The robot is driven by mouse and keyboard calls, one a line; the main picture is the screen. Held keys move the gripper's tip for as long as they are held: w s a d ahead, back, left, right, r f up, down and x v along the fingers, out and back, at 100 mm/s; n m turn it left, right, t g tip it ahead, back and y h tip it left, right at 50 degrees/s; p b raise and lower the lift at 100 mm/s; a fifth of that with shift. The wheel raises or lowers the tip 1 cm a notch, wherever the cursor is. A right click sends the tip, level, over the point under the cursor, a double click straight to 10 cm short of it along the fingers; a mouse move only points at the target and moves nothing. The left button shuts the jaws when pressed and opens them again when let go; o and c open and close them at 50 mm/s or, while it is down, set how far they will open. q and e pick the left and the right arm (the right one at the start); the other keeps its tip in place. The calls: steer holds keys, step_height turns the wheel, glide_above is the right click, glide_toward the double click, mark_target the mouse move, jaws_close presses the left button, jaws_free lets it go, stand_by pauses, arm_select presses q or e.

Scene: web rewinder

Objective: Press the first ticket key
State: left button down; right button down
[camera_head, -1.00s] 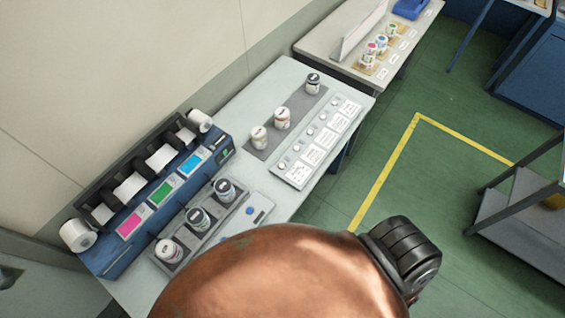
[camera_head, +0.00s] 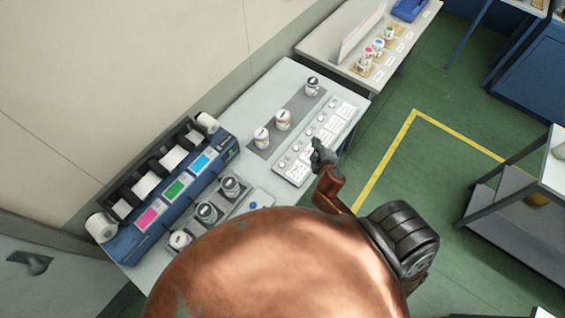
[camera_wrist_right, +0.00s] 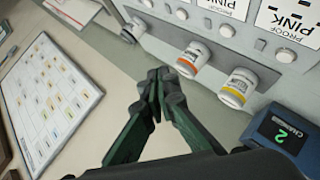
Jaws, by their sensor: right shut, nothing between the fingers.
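The white ticket panel (camera_head: 300,165) lies along the right part of the table, with a row of small round keys beside printed cards. In the right wrist view several keys show, among them a left one (camera_wrist_right: 183,14), a middle one (camera_wrist_right: 227,30) and a right one (camera_wrist_right: 286,55); two cards read "PROOF PINK". I cannot tell which key is first. My right gripper (camera_head: 318,150) is over the panel's near right edge, partly covering cards. In the right wrist view its green fingers (camera_wrist_right: 165,76) are together and empty, apart from the keys. My left gripper is not in view.
Jars with orange (camera_wrist_right: 193,60) and yellow (camera_wrist_right: 238,88) labels stand near the keys. A blue rewinder (camera_head: 170,195) with paper rolls and coloured screens is at left. A blue channel display (camera_wrist_right: 282,132) shows at lower right. Green floor (camera_head: 430,160) lies right of the table.

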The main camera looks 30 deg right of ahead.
steer(key=w+a+r+n+t+y, duration=0.3)
steer(key=w+a+r+n+t, duration=0.15)
steer(key=w+r+n, duration=0.3)
steer(key=n+g+y+p, duration=0.3)
steer(key=n+g+y, duration=0.45)
steer(key=n, duration=1.05)
glide_above(283, 165)
step_height(283, 165, down, 12)
steer(key=shift+d+r+h, duration=0.1)
steer(key=shift+d+h, duration=0.1)
steer(key=shift+h, duration=0.25)
step_height(283, 165, down, 8)
steer(key=b, duration=0.8)
steer(key=shift+r, duration=0.15)
steer(key=shift+f+b, duration=0.4)
steer(key=shift+f, duration=0.15)
